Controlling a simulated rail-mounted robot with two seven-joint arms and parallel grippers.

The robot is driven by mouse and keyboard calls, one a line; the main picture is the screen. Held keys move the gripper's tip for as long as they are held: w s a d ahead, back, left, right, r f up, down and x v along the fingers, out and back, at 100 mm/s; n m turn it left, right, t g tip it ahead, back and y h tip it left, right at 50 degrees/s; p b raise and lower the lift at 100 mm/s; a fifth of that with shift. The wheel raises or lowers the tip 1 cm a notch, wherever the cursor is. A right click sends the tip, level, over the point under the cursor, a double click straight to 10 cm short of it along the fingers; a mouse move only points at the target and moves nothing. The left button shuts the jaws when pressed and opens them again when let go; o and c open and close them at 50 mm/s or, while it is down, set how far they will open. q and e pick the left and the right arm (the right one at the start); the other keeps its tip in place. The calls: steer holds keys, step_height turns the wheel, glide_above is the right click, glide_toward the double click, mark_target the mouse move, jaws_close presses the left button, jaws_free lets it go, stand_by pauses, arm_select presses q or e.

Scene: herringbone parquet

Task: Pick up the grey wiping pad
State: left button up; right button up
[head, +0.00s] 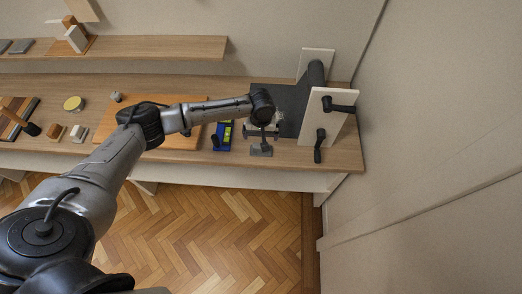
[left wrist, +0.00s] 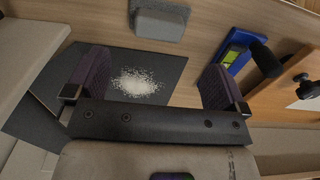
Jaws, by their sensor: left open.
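The grey wiping pad (head: 261,150) lies near the table's front edge, just in front of my left gripper (head: 262,132). In the left wrist view the pad (left wrist: 160,20) is a light grey block at the top, beyond the fingertips and not between them. My left gripper (left wrist: 155,85) is open and empty, pointing down above a dark mat (left wrist: 165,70). A patch of white grains (left wrist: 138,82) on the mat shows between the fingers. My right gripper is not in view.
A stand with pale upright panels (head: 325,120), a dark roll and black handles is right of the gripper. A blue-and-yellow-green item (head: 223,136) lies left of the pad. An orange board (head: 185,139) lies further left. A raised shelf (head: 140,47) runs along the back.

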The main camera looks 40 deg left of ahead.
arm_select(q)
glide_above(256, 150)
steer(key=w, duration=0.2)
steer(key=f, duration=0.4)
steer(key=shift+d+f+b, duration=0.3)
steer(key=shift+d+b, duration=0.05)
step_height(256, 150, down, 4)
steer(key=shift+w+a+r+b, duration=0.1)
steer(key=shift+w+r+b, duration=0.05)
steer(key=shift+b, duration=0.4)
steer(key=shift+f, duration=0.8)
steer(key=shift+c, duration=0.2)
steer(key=c, duration=1)
steer(key=shift+r, duration=0.1)
